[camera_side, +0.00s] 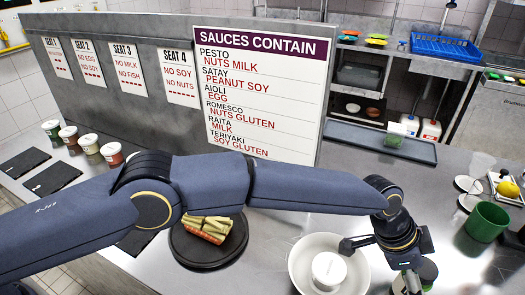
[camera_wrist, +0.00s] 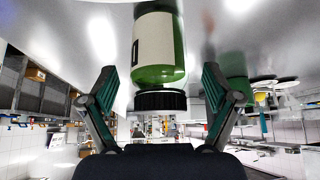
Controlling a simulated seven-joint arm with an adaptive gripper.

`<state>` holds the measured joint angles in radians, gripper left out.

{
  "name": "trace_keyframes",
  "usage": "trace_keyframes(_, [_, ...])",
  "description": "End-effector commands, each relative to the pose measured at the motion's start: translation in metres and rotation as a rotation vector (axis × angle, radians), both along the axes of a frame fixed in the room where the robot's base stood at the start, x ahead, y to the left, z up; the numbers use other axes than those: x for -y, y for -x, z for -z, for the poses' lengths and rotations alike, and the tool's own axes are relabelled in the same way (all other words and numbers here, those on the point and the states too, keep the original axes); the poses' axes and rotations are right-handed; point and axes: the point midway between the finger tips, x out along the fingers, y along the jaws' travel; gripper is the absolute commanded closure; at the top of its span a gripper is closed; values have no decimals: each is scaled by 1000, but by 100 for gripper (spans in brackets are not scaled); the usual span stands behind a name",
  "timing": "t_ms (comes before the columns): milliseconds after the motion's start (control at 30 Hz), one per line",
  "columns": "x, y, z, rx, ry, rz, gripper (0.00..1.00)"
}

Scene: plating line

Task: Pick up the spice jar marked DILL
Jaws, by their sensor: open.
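A green jar (camera_wrist: 158,75) with a black lid and a pale label fills the upper middle of the wrist view, which looks upside down. Only the edge of dark lettering shows on its label, so I cannot read the name. In the side view the jar (camera_side: 428,268) is partly hidden behind my gripper at the lower right. My gripper (camera_wrist: 160,72) is open, with one finger on each side of the jar and a visible gap to each. No contact shows. In the side view the fingertips are cut off or hidden at the bottom edge.
A white plate (camera_side: 301,247) bearing a white round container (camera_side: 329,268) is close left of my gripper. A green mug (camera_side: 487,221) stands to the right. A black round board (camera_side: 190,252) with food lies further left. A sauce sign (camera_side: 262,90) stands behind.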

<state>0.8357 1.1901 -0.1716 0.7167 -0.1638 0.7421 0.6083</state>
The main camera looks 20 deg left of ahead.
Motion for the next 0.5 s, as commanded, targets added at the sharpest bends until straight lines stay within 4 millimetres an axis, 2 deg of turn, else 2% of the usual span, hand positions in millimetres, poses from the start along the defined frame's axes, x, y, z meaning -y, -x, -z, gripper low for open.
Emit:
trace_keyframes(133, [7,-1,11,1,0,1,11])
trace_keyframes(400, [8,-1,13,1,0,1,11])
trace_keyframes(500, [8,-1,13,1,0,1,22])
